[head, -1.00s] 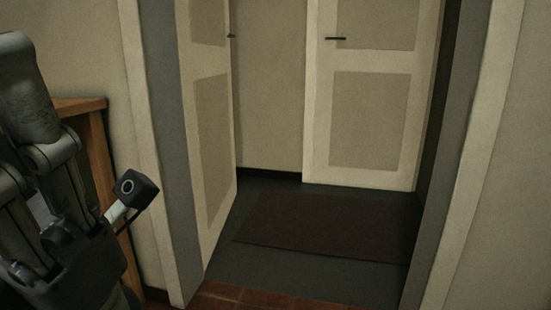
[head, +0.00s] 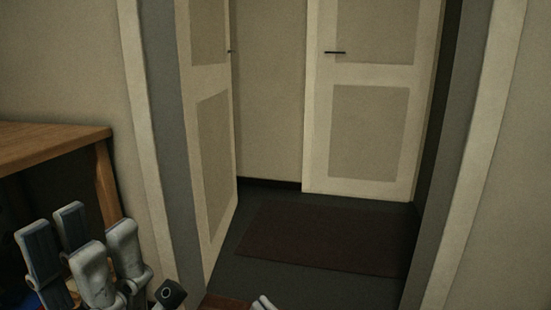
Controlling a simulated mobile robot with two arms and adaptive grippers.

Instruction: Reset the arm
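My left gripper (head: 82,243) is at the lower left of the head view, its light grey fingers pointing up. The fingers stand apart with a gap between them, and I see nothing held there. It is in front of the wooden table, close to its right end.
A wooden table (head: 50,140) stands at the left against the wall. A doorway with an open cream door (head: 212,140) leads to a dark floor with a brown mat (head: 320,237). Another cream door (head: 365,130) is shut at the back. Small coloured things at the lower left corner are unclear.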

